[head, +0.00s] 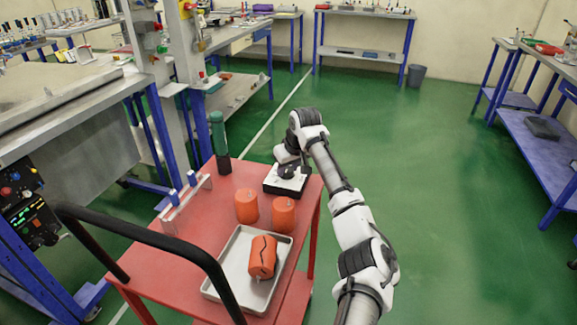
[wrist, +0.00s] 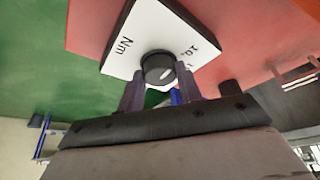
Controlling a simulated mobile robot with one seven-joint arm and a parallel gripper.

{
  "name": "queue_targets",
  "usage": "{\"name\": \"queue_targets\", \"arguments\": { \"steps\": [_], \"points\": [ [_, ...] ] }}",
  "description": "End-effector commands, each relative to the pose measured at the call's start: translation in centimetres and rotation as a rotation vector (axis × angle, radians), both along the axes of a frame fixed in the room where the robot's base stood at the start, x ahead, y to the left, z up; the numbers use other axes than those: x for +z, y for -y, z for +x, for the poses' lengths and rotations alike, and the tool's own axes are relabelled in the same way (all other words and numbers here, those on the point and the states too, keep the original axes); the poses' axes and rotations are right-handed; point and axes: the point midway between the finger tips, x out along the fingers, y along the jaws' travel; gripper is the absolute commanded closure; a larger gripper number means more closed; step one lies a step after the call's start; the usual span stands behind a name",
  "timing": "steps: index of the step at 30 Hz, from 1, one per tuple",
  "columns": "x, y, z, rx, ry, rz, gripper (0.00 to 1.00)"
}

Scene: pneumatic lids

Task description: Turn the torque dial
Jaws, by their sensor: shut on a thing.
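The torque dial (wrist: 158,68) is a round black knob with a pale pointer mark. It sits on a white plate (wrist: 122,48) marked "Nm" and with numbers partly hidden, on a dark-edged box. In the head view the box (head: 271,188) stands at the far right corner of the red cart, and my arm hides part of it. My gripper (wrist: 160,84) is shut on the dial, with one finger on each side of it. In the head view my gripper's fingers are too small to make out clearly.
The red cart top (head: 185,245) also holds two orange cylinders (head: 246,206), a metal tray (head: 287,250) with a cracked orange cylinder (head: 262,256), a green bottle (head: 218,135) and a clear rack (head: 186,200). A black handle (head: 150,238) rises at the near left. Green floor lies open to the right.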

Motion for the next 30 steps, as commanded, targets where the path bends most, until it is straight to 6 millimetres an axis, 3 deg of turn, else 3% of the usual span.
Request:
{"name": "queue_targets", "arguments": {
  "steps": [18,30],
  "points": [
    [0.28,-0.43,-0.12,-0.454,0.000,0.001,0.88],
    [0.15,-0.45,-0.08,-0.590,0.001,0.001,0.88]
  ]
}}
